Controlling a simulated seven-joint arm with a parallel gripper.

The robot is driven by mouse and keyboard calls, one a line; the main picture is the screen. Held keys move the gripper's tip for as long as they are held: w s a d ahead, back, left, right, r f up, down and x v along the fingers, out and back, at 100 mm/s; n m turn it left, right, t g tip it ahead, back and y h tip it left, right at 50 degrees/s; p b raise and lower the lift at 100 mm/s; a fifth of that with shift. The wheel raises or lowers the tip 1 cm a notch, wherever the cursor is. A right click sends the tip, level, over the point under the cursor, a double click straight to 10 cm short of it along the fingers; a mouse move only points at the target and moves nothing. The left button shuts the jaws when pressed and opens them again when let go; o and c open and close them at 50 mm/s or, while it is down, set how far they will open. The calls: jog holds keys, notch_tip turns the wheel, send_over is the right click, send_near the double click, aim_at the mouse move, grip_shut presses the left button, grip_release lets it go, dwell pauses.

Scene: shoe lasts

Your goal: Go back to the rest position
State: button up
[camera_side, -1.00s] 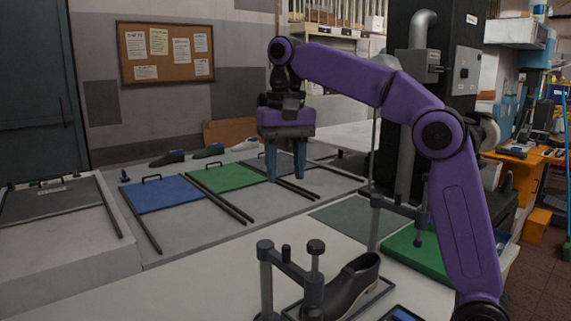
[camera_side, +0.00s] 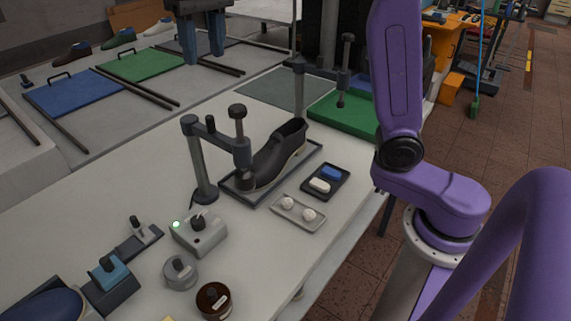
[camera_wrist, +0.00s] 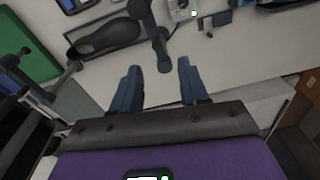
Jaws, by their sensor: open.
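My gripper (camera_side: 204,45) hangs at the top of the side view, with its two blue fingers pointing down and apart. It is above the panels at the back of the bench and nothing is between the fingers. The gripper also shows in the wrist view (camera_wrist: 157,80), open and empty over the pale table. A dark shoe (camera_side: 276,157) sits in a tray under a clamp stand (camera_side: 199,160), well away from the fingers. The upper part of the gripper is cut off in the side view.
A blue panel (camera_side: 72,98) and a green panel (camera_side: 142,65) with rails lie on the rear bench. A small tray with white balls (camera_side: 299,212), a control box (camera_side: 199,234) and round tins stand on the near table (camera_side: 90,215).

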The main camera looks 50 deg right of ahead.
jog(key=s+d+f+n, duration=0.3)
jog(key=s+f+n, duration=0.1)
jog(key=s+f, duration=0.3)
jog(key=s+d+f+n, duration=0.4)
jog(key=s+f, duration=0.3)
jog(key=s, duration=0.4)
jog(key=s+d+f+n, duration=0.4)
jog(key=s+f+n, duration=0.2)
jog(key=s, duration=0.3)
jog(key=shift+f+g, duration=0.3)
jog(key=shift+f, duration=0.4)
dwell(0.7)
